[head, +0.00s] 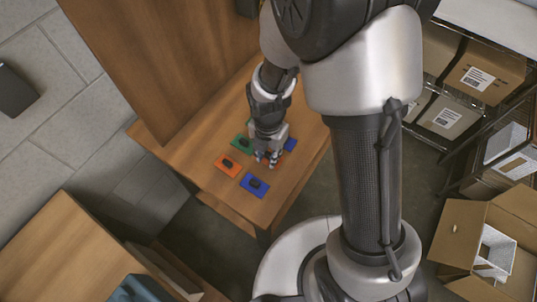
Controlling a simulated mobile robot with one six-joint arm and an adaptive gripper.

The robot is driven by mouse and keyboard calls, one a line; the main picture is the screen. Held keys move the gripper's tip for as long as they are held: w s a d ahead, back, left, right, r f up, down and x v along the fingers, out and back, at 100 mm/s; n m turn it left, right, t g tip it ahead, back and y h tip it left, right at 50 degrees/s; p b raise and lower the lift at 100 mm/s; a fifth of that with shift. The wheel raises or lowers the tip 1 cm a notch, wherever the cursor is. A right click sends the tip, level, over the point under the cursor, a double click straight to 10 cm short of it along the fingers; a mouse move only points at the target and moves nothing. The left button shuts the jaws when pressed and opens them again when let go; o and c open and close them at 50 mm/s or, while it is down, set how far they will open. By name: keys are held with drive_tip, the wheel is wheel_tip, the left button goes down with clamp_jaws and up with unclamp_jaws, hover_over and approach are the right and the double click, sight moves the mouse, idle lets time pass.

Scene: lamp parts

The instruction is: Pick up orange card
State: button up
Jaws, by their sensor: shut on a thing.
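An orange card (228,168) with a dark knob lies flat on the wooden table, just left of my gripper and apart from it. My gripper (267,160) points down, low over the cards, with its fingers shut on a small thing. The hand and fingers hide most of what is held, so I cannot tell which card it is or whether it is lifted. A little orange shows beside the hand on its right, next to a partly hidden blue card (290,145).
A blue card (255,185) lies at the near edge of the table (205,170). A green card (241,143) lies behind the orange one, partly hidden by my arm. A tall wooden panel (160,60) rises at the left. Shelves with boxes (480,75) and an open carton (465,235) stand right.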

sight(269, 155)
wheel_tip(269, 155, up, 18)
drive_tip(key=p, duration=0.5)
drive_tip(key=shift+f+p, duration=0.2)
drive_tip(key=shift+p, duration=0.15)
